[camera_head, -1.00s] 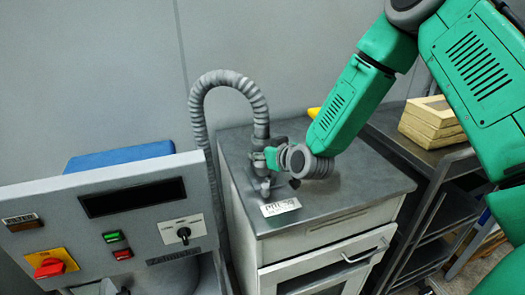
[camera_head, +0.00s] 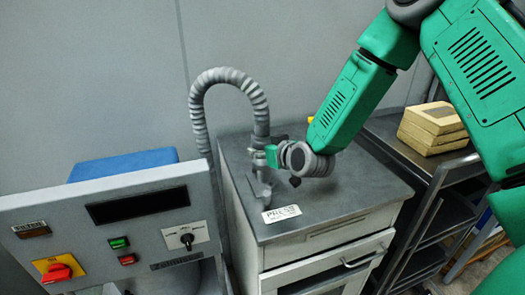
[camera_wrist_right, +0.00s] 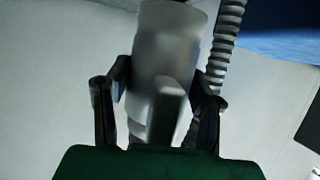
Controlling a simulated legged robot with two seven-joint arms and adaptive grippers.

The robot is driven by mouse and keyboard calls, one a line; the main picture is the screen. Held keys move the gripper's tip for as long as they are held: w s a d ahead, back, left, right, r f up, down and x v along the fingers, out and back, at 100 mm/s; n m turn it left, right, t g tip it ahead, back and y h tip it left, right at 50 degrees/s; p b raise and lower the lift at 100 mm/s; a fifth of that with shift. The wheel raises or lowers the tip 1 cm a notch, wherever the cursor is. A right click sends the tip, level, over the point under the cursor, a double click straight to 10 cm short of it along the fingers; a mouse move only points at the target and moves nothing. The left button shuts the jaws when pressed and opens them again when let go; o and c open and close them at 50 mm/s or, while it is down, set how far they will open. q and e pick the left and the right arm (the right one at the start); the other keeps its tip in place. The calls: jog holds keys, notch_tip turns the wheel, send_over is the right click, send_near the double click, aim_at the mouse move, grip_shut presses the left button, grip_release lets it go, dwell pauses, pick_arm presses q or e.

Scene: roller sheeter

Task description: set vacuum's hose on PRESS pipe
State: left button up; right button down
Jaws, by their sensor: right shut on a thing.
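The grey ribbed vacuum hose (camera_head: 228,78) arches up behind the control panel and comes down to the top of the grey cabinet. Its lower end hangs at the pipe fitting behind the PRESS label (camera_head: 282,213). My right gripper (camera_head: 268,156) is at this hose end. In the right wrist view, its two black fingers (camera_wrist_right: 158,105) are shut on the smooth grey hose end (camera_wrist_right: 165,45). The PRESS pipe (camera_head: 262,188) stands below the gripper, partly hidden. I cannot tell whether the hose end is seated on it. My left gripper is not in view.
A control panel (camera_head: 105,228) with a red switch stands at the left front. A blue thing (camera_head: 122,163) is behind it. A dark cart (camera_head: 440,165) with wooden boxes (camera_head: 432,128) stands at the right. The cabinet top (camera_head: 345,195) is bare at its right front.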

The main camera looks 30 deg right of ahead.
aim_at(266, 137)
jog(key=shift+r+p, duration=1.45)
jog(key=shift+r, duration=0.6)
